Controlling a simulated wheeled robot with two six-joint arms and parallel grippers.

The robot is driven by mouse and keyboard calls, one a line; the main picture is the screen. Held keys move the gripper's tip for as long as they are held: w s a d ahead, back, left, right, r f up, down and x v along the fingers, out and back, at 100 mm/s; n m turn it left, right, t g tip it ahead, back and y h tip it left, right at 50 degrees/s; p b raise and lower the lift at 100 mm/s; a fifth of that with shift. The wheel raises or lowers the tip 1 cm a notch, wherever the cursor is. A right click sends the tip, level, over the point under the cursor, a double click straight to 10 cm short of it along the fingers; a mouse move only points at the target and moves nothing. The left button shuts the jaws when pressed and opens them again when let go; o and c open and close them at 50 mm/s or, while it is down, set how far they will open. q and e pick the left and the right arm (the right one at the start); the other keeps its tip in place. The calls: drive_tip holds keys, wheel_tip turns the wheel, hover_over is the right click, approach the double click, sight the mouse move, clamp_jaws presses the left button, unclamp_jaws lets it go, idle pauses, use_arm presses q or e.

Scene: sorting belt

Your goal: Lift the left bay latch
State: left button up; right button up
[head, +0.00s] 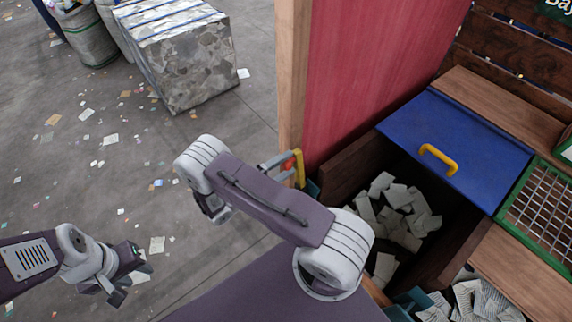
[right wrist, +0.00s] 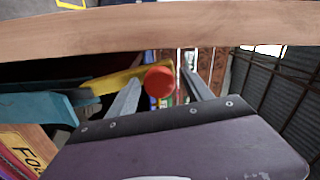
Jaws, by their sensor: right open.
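The latch shows as a yellow bar (head: 299,168) with a red knob (head: 288,164) beside the wooden post at the bay's left side. My right gripper (head: 279,164) is open at the latch, partly hidden behind my forearm. In the right wrist view, the red knob (right wrist: 159,82) stands between the two grey fingers, with the yellow bar (right wrist: 118,78) running left from it. I cannot tell whether a finger touches the knob. My left gripper (head: 130,279) is open and empty over the floor at lower left, far from the latch.
A bay with white scraps (head: 395,212) lies right of the post, partly under a blue lid (head: 440,140) with a yellow handle (head: 438,158). A red panel (head: 365,75) stands behind. A wooden beam (right wrist: 150,28) crosses above the right gripper. A bale (head: 190,65) stands at upper left.

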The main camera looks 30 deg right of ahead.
drive_tip(key=a+b, duration=0.3)
drive_tip(key=a, duration=0.5)
drive_tip(key=shift+s+a, duration=0.35)
drive_tip(key=shift+a, duration=0.05)
